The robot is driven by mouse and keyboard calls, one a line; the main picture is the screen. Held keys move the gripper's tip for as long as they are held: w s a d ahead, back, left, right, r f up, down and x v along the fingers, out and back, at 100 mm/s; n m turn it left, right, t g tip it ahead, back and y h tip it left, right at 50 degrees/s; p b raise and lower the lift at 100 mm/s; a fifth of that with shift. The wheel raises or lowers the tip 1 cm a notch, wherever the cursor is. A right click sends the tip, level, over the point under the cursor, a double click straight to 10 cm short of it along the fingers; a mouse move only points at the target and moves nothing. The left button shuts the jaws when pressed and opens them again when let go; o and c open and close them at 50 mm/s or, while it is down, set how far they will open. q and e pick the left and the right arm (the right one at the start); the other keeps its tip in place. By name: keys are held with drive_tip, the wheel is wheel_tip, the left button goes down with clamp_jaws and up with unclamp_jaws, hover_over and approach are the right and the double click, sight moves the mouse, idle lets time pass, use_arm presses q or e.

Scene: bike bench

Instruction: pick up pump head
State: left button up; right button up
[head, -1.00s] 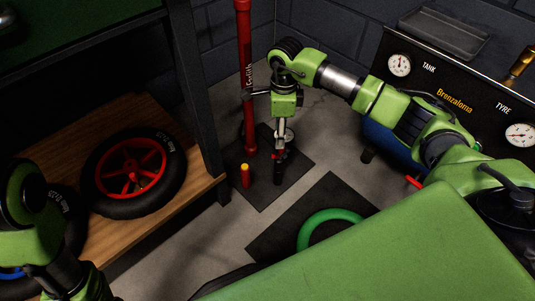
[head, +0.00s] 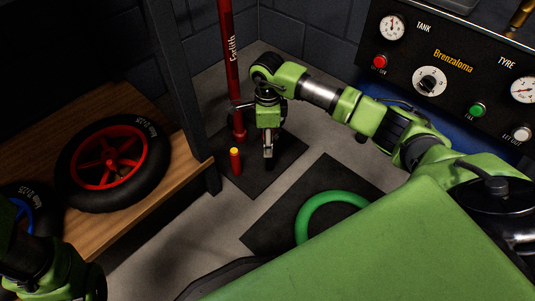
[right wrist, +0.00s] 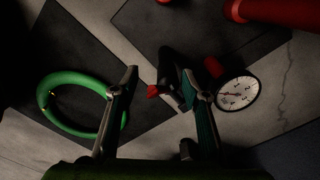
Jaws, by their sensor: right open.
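The pump head, apparently the black piece with a red tip (right wrist: 171,76), shows in the right wrist view between the finger ends, closer to the right-hand finger. My right gripper (right wrist: 160,74) is open, its fingers on either side of that piece; I cannot tell whether they touch it. In the head view, my right gripper (head: 268,155) points down over the dark mat beside the red pump (head: 231,75), and the pump head is hidden there. Part of my left arm shows at the lower left, but its gripper fingers do not.
A round white gauge (right wrist: 237,93) lies right of the fingers. A red canister with a yellow top (head: 235,162) stands close left of the gripper. A green ring (head: 310,212) lies on a second mat. A wooden shelf (head: 185,172) holds a red-rimmed wheel (head: 112,163).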

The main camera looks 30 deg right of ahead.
wheel_tip(320, 180, down, 2)
drive_tip(key=shift+f+b, duration=0.25)
drive_tip(key=shift+b, duration=0.25)
drive_tip(key=shift+r, duration=0.15)
